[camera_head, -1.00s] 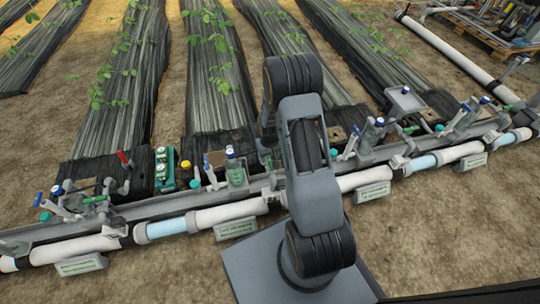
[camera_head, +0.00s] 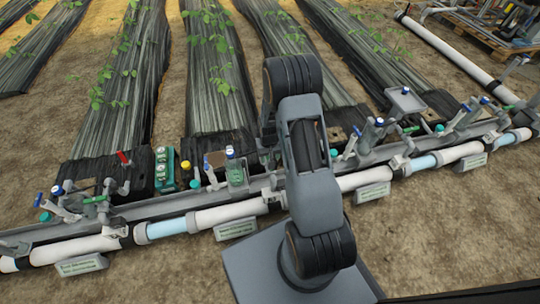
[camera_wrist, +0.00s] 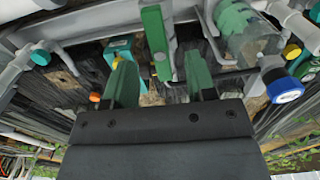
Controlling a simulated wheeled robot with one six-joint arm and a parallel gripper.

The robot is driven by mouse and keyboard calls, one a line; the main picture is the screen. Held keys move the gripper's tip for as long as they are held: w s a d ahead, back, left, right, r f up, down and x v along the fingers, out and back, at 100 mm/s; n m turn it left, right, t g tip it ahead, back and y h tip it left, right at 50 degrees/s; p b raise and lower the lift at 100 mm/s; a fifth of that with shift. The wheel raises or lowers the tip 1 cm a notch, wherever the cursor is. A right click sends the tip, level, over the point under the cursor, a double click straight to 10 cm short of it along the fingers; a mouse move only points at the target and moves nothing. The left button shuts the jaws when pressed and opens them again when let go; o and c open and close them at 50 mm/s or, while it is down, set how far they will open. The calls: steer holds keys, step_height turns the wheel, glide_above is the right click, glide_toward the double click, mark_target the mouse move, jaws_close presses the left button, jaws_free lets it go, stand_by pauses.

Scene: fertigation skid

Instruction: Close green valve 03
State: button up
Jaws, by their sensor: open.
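In the wrist view a green valve handle (camera_wrist: 157,42) stands upright in the picture, a flat bar. My gripper (camera_wrist: 158,62) is open, with one green finger on each side of the bar. There is a gap between the bar and both fingers. I cannot tell how far the bar reaches in depth between the fingers. No number 03 is readable on it. In the head view my arm hides this handle and most of my gripper. Other green handles show on the pipe line at left (camera_head: 95,199) and at right (camera_head: 411,129).
A clear container (camera_wrist: 250,35) and a blue-capped fitting (camera_wrist: 284,88) are close right of my fingers in the wrist view. A teal box (camera_wrist: 118,50) with a yellow knob is at left. Grey pipes cross nearby. In the head view a red handle (camera_head: 124,157) stands further left.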

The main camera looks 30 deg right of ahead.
steer(key=shift+f+b, duration=1.55)
steer(key=shift+f, duration=0.7)
steer(key=c, duration=0.9)
steer(key=m, duration=0.5)
steer(key=shift+c, duration=0.2)
steer(key=m, duration=0.5)
steer(key=shift+p, duration=0.35)
steer(key=m, duration=0.9)
